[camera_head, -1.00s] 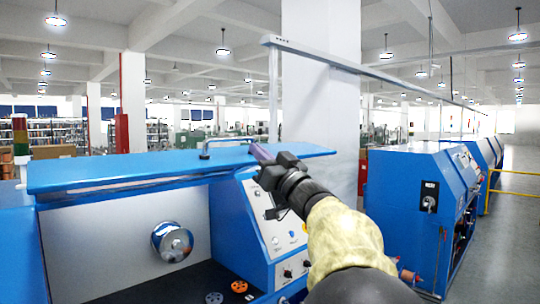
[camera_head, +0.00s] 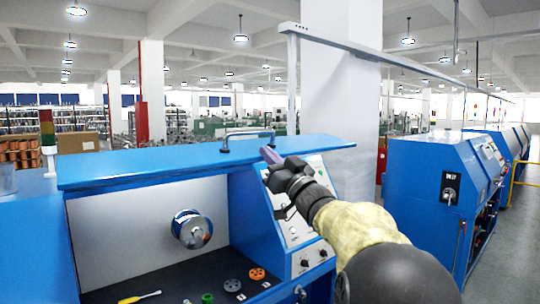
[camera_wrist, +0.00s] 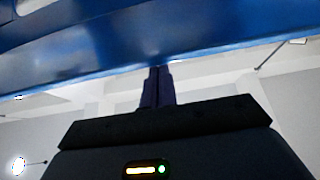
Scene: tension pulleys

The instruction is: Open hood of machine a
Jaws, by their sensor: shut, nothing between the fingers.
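The blue hood (camera_head: 150,168) of the near machine is raised, its panel standing out above the open work bay. A dark bar handle (camera_head: 248,136) is on its top edge. My gripper (camera_head: 267,154) is shut and empty, with its fingertips at the hood's right part, just right of the handle. In the wrist view my gripper's fingers (camera_wrist: 155,88) point up at the blue hood (camera_wrist: 140,50), which fills the top of the picture. I cannot tell whether they touch it.
Inside the bay are a metal spindle (camera_head: 191,229), a yellow screwdriver (camera_head: 139,297) and small pulleys (camera_head: 232,285). Another blue machine (camera_head: 430,200) stands at the right, beyond a gap. A signal lamp (camera_head: 47,128) stands at the left.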

